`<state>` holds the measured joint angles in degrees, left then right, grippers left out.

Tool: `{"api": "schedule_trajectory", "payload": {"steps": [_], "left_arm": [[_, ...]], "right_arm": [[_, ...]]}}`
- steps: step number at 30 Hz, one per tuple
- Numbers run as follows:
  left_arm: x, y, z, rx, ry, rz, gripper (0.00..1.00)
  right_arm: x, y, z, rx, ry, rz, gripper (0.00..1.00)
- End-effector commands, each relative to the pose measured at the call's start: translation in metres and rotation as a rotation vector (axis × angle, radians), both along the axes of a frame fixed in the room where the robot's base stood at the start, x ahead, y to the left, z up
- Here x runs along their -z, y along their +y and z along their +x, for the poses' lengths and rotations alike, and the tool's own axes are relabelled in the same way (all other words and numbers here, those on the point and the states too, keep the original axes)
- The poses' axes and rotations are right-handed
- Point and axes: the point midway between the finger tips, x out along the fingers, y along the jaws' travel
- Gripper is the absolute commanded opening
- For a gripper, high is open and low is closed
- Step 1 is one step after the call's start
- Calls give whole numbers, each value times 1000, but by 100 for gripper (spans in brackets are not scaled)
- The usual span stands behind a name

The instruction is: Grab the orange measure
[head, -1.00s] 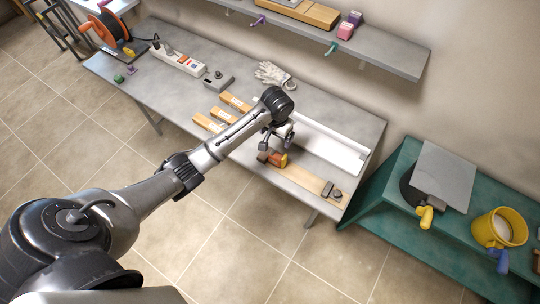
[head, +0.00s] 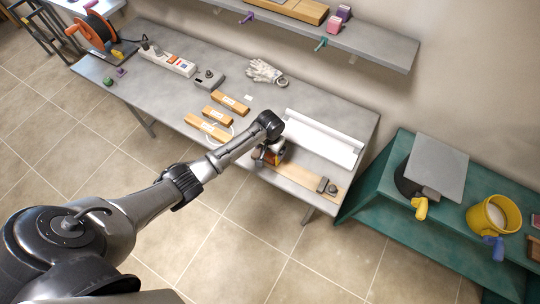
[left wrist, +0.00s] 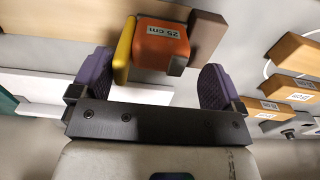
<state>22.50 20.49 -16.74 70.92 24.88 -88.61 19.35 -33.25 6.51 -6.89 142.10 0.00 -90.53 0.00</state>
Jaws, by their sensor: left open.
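The orange measure (left wrist: 160,45), a small block with a "25 cm" label, shows in the left wrist view with a yellow part on its left side and a brown block against its right. In the head view the measure (head: 279,155) is on the front part of the grey workbench, partly hidden by my gripper. My left gripper (head: 265,154) is low over it. In the left wrist view my open left gripper (left wrist: 157,76) has its purple-padded fingers on either side of the measure, with a gap visible on the right. My right gripper is not in view.
Labelled wooden blocks (head: 217,115) lie left of the gripper. A white roll with a sheet (head: 322,140) lies behind and right, and a wooden board (head: 307,178) in front. A glove (head: 265,71) and power strip (head: 168,60) are farther back. A shelf (head: 370,45) overhangs behind.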

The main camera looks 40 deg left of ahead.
Motion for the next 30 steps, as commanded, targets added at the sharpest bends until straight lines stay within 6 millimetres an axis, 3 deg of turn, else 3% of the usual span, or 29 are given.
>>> {"api": "schedule_trajectory", "payload": {"steps": [6,15,30], "left_arm": [[19,0,0,-1,0,1,94],[21,0,0,0,-1,1,93],[21,2,0,-2,0,4,45]], "right_arm": [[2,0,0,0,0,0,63],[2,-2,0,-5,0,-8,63],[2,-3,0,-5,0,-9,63]]}}
